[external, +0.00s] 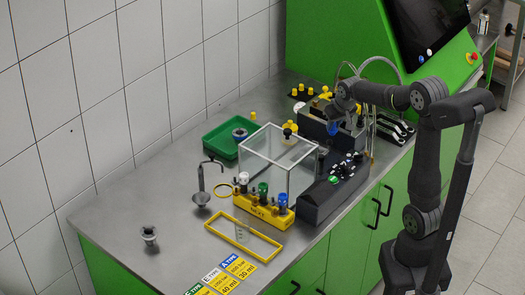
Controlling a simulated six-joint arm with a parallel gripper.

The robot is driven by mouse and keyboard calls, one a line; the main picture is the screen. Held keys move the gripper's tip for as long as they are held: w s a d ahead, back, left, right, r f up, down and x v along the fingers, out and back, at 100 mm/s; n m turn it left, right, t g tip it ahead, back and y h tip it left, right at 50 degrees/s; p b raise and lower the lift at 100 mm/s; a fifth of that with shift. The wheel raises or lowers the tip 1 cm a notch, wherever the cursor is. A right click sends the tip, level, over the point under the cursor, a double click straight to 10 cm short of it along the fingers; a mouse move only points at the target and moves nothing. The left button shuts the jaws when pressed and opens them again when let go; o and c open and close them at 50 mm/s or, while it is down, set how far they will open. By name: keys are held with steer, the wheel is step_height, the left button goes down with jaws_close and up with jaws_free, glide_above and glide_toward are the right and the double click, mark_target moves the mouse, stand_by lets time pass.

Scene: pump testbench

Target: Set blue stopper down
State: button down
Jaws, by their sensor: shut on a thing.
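My gripper (334,118) is at the back of the bench, pointing down over the dark grey testbench block. It is small in this view, and its fingers are hard to make out. It is shut on a small blue stopper (332,128), which shows just below the fingers. Whether the stopper touches the block beneath it cannot be told. Another blue-topped piece (283,200) stands in the yellow rack (262,213), beside a green-topped (263,188) and a white-topped one (243,178).
A clear box (272,160) stands in front of the block. A green tray (215,140), a metal stand (201,196) and a yellow frame (240,240) lie to the left. A black unit with knobs (322,198) lines the right edge. The front left bench is mostly clear.

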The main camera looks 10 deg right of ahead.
steer(key=shift+w+a+f, duration=0.1)
steer(key=shift+a+f, duration=1)
steer(key=shift+f, duration=0.25)
steer(key=shift+s+a+f, duration=0.1)
steer(key=shift+a+f, duration=1.05)
steer(key=shift+f, duration=0.15)
steer(key=shift+w+a+f, duration=0.1)
steer(key=shift+a+f, duration=1)
steer(key=shift+f, duration=0.25)
steer(key=shift+f, duration=0.1)
steer(key=shift+f, duration=0.45)
steer(key=c, duration=1.2)
jaws_free()
steer(key=shift+c, duration=0.2)
steer(key=shift+r, duration=0.2)
steer(key=v, duration=1.2)
steer(key=shift+r, duration=0.4)
steer(key=shift+f, duration=0.1)
